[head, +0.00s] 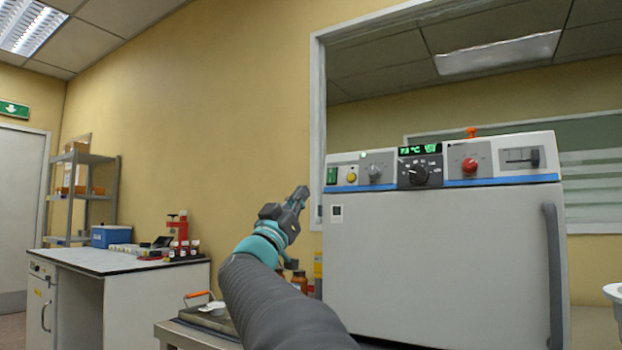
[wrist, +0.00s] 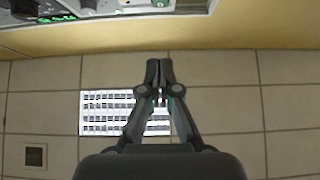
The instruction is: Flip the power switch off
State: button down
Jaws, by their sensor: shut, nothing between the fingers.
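The power switch (head: 332,175) is a small green rocker at the far left end of the oven's control panel, beside a yellow button (head: 352,177). Its exact tilt is too small to tell. The white oven (head: 440,260) has a lit green display (head: 420,150). My gripper (head: 302,191) is shut and empty, left of the oven and a little lower in the picture than the switch, apart from it there. In the wrist view my gripper (wrist: 159,62) points toward the yellow wall, with part of the panel (wrist: 95,14) at the upper left.
Panel knobs (head: 415,174) and a red knob (head: 469,165) are right of the switch. Bottles (head: 299,281) stand partly behind my arm by the oven's left side. A lab bench (head: 110,261) and shelf (head: 80,190) are at left. Bare wall is behind my gripper.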

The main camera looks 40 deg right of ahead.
aim_at(331, 175)
jog(key=shift+d+r, duration=0.1)
jog(key=p+x, duration=0.1)
jog(key=x, duration=0.3)
jog(key=d+f+p+x, duration=0.1)
jog(key=x, duration=0.3)
jog(key=w+f+p+x, duration=0.1)
jog(key=x, duration=0.3)
jog(key=shift+d, duration=0.55)
